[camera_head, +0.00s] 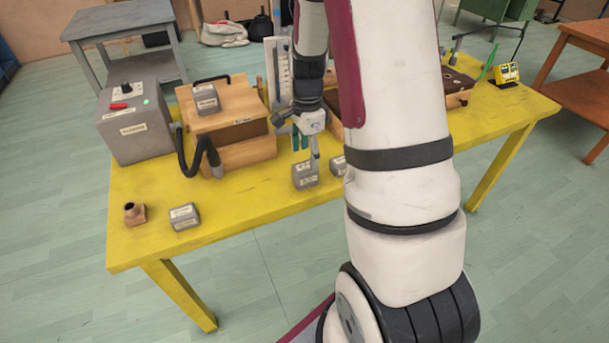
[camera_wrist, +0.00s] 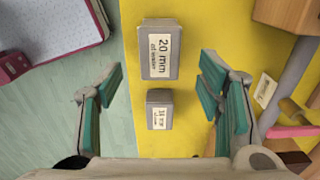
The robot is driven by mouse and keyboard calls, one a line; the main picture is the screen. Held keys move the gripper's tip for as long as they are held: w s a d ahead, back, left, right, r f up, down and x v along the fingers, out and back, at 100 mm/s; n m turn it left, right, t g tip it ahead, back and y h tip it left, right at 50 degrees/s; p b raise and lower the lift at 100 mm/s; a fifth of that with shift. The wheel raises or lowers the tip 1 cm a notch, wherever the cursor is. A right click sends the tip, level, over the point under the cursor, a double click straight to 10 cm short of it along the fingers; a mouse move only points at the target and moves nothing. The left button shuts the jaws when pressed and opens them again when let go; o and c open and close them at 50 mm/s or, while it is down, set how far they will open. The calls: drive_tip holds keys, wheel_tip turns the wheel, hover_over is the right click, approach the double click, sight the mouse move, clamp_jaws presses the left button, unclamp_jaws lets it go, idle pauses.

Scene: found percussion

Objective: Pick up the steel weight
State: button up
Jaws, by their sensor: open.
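Several grey block weights with white labels stand on the yellow table. In the head view one grey block (camera_head: 305,176) is just below my gripper (camera_head: 304,146). Another block (camera_head: 338,166) is to its right, partly hidden by my arm. In the wrist view a larger block (camera_wrist: 160,71) lies ahead and a smaller block (camera_wrist: 160,124) lies nearer, both labelled. My gripper (camera_wrist: 162,80) is open and empty, its green-padded fingers either side of the blocks. I cannot tell which is the steel weight. More grey blocks sit at the front left (camera_head: 185,224) and on a wooden box (camera_head: 206,104).
The yellow table (camera_head: 250,205) has free room at its front. A wooden box (camera_head: 240,153) with a black hose (camera_head: 186,158) and a grey box (camera_head: 145,143) stand at the left. A small brown fitting (camera_head: 135,218) lies front left. A gauge board (camera_head: 280,75) stands behind my gripper.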

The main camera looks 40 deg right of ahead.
sight(305, 165)
drive_tip(key=shift+a+f, duration=0.15)
drive_tip(key=shift+f, duration=1.25)
drive_tip(key=shift+a+f, duration=0.1)
drive_tip(key=shift+f, duration=1.3)
drive_tip(key=shift+w, duration=0.1)
clamp_jaws()
